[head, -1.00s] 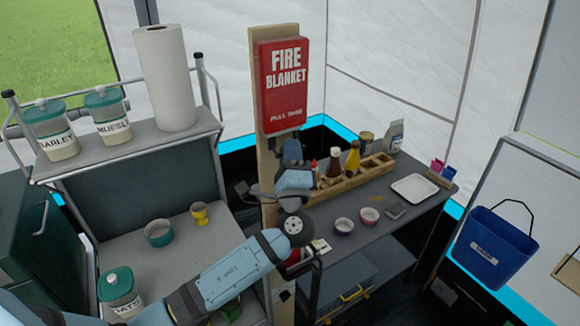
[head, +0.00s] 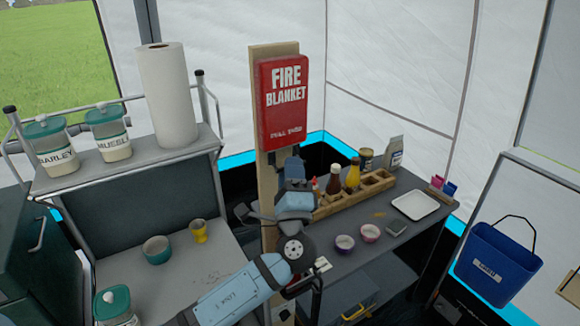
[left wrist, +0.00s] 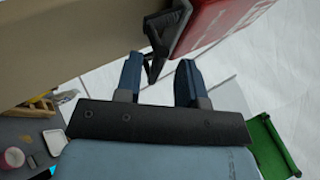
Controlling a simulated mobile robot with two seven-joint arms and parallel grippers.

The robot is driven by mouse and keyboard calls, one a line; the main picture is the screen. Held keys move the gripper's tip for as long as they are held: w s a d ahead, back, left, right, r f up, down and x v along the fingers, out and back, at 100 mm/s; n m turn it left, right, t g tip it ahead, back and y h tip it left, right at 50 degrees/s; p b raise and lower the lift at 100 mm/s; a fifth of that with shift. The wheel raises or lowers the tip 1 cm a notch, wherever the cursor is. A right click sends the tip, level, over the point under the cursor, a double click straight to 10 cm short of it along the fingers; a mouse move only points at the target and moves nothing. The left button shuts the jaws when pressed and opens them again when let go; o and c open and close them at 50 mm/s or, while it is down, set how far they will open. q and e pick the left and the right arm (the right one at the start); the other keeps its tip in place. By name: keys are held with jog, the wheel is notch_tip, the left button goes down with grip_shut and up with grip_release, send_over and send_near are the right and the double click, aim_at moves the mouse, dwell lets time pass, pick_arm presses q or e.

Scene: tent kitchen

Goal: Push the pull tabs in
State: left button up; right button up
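The red fire blanket case (head: 283,103) is mounted on a wooden post (head: 267,190). In the left wrist view its red lower end (left wrist: 215,20) is at the top. Two black pull tabs (left wrist: 168,32) hang out of that end, with the strap tip reaching down between my fingers. My left gripper (head: 291,166) is just below the case in the head view, its fingertips largely hidden by the hand. In the left wrist view my left gripper (left wrist: 159,76) is open, its blue fingers apart on either side of the strap tip. My right gripper is not in view.
The post (left wrist: 70,35) runs close beside the fingers. A shelf with jars and a paper roll (head: 167,95) stands left. A counter with a wooden bottle rack (head: 375,180), bowls and a white tray (head: 415,203) is right. A blue bucket (head: 495,265) is far right.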

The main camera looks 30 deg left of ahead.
pick_arm(q)
jog(key=b+v, duration=0.4)
jog(key=v, duration=0.8)
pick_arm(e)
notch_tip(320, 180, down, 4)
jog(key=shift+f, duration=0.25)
pick_arm(q)
notch_tip(320, 180, down, 21)
jog(key=s+n+g+h+p, duration=0.25)
jog(key=g+h, duration=0.35)
jog(key=h, duration=0.5)
jog(key=s+d+f+n+g+h+p, duration=0.2)
jog(key=s+f+n+h, duration=0.3)
jog(key=s, duration=0.8)
notch_tip(320, 180, down, 5)
jog(key=n+g, duration=0.1)
jog(key=n, duration=0.2)
jog(key=shift+s+f+n+p, duration=0.2)
jog(key=shift+s+n+p, duration=0.05)
jog(key=shift+n+p, duration=0.1)
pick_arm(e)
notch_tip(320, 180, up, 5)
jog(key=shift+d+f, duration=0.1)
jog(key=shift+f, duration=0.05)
